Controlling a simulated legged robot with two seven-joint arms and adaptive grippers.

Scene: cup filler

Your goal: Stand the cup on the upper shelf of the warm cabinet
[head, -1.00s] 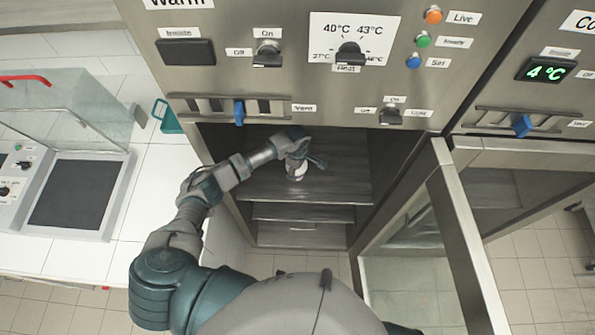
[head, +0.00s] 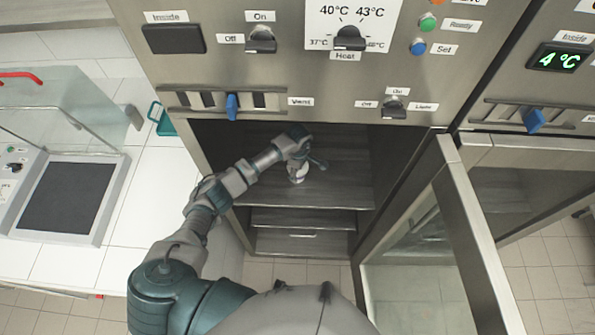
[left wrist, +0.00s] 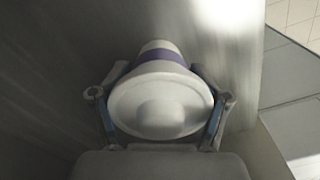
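The cup (head: 298,174) is white and sits inside the open warm cabinet, at or just over the upper shelf (head: 340,185). I cannot tell whether its base touches the shelf. In the left wrist view the cup (left wrist: 160,105) shows a round white end toward the camera and a purple band farther off. My left gripper (head: 303,160) reaches in from the left. In the left wrist view its fingers lie on both sides of the cup and bend in around it. My right gripper is not in view.
The cabinet's glass door (head: 425,255) stands open on the right. Lower shelves (head: 300,243) lie below. The control panel (head: 270,75) overhangs the opening. A white counter (head: 150,205) is at the left. The upper shelf is clear to the right of the cup.

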